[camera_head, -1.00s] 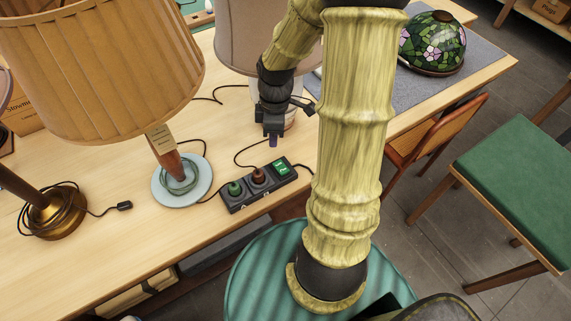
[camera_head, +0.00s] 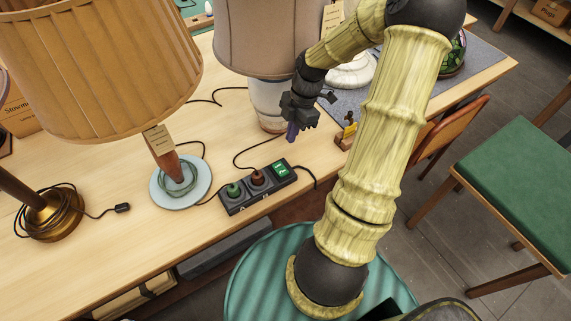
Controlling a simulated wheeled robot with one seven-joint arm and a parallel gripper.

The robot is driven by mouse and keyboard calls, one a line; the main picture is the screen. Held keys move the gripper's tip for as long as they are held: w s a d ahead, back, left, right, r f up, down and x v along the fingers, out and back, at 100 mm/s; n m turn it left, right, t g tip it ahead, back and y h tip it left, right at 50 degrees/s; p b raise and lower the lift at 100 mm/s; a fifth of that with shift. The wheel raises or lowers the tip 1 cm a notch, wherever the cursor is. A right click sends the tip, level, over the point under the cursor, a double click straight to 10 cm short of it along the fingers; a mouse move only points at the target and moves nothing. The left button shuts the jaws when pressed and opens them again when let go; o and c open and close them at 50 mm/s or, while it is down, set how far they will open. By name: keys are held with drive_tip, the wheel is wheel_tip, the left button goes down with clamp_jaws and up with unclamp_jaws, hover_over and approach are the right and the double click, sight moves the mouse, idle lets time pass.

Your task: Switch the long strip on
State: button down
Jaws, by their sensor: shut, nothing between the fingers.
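The long strip (camera_head: 246,203) is a dark power strip on the wooden table near its front edge. A green plug (camera_head: 233,189) and a brown plug (camera_head: 257,177) sit in its sockets. A green switch (camera_head: 281,169) is at its right end; I cannot tell whether it is on. My gripper (camera_head: 292,134) is shut and empty. It is in the air above and behind the switch end, apart from the strip.
A lamp with a pleated tan shade (camera_head: 100,60) stands at the left, a tall grey-brown shaded lamp (camera_head: 268,40) behind my gripper. Cords lie around the strip. A small wooden block with a brass piece (camera_head: 346,134) is to the right.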

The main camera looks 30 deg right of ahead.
sight(284, 173)
drive_tip(key=x, duration=0.4)
drive_tip(key=p+x, duration=0.1)
drive_tip(key=x, duration=0.3)
drive_tip(key=d+x, duration=0.1)
drive_tip(key=x, duration=0.3)
drive_tip(key=shift+a+f+p, duration=0.1)
drive_tip(key=shift+f+p, duration=0.25)
drive_tip(key=shift+f, duration=0.1)
drive_tip(key=shift+s+f, duration=0.15)
drive_tip(key=shift+s, duration=0.1)
drive_tip(key=shift+f, duration=0.1)
drive_tip(key=shift+s+f, duration=0.15)
drive_tip(key=shift+f, duration=0.15)
drive_tip(key=shift+r, duration=0.15)
drive_tip(key=shift+w, duration=0.2)
drive_tip(key=shift+w+r, duration=0.15)
drive_tip(key=shift+w+r+p, duration=0.15)
drive_tip(key=shift+w+p, duration=0.25)
drive_tip(key=shift+w, duration=0.1)
